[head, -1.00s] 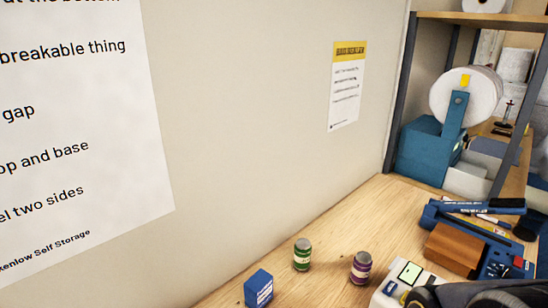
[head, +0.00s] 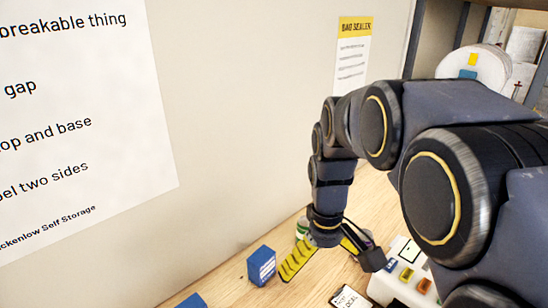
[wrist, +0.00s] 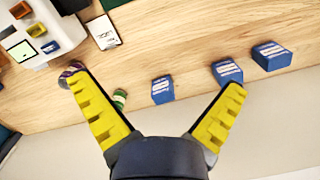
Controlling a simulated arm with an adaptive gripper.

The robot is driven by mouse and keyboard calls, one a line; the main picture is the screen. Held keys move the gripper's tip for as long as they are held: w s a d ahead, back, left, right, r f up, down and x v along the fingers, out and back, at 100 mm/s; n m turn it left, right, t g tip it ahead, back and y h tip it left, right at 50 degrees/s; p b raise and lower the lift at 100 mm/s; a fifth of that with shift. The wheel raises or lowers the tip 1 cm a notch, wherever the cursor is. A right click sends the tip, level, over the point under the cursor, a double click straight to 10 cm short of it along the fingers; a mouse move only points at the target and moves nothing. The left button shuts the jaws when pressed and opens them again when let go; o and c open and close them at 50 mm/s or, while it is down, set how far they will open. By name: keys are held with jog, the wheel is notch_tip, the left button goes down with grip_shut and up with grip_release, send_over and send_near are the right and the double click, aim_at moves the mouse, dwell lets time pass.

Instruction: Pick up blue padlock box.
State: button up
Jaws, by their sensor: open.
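A blue box with white lettering (head: 262,266) stands on the wooden bench near the wall. A second blue box (head: 192,300) is cut off at the bottom edge of the head view. The wrist view shows three blue boxes: one in the middle (wrist: 162,92), one right of it (wrist: 228,73) and one further right (wrist: 271,56). Their labels are too small to read, so I cannot tell which is the padlock box. My gripper (head: 331,268) is open and empty, right of the first box in the head view. In the wrist view the middle box appears between my fingertips (wrist: 156,84), apart from them.
A green jar (wrist: 119,99) and a purple jar (wrist: 70,74) stand close to my left finger in the wrist view. A white device with coloured buttons (head: 405,272) and a white card (head: 350,298) lie to the right. The wall borders the bench.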

jog(key=w+a+f+n, duration=0.2)
jog(key=w+a+f, duration=0.15)
jog(key=w, duration=0.25)
jog(key=w+a+f+n, duration=0.1)
jog(key=w+a+f, duration=0.1)
jog(key=w+f, duration=0.3)
jog(key=n+t, duration=0.1)
jog(key=n, duration=0.2)
send_over(261, 255)
jog(key=s, duration=0.1)
jog(key=f, duration=0.8)
jog(key=shift+d, duration=0.2)
jog(key=shift+w+a+f, duration=0.1)
jog(key=shift+a+f, duration=0.1)
jog(key=shift+f, duration=0.4)
jog(key=f, duration=0.7)
jog(key=shift+w, duration=0.3)
jog(key=c, duration=1)
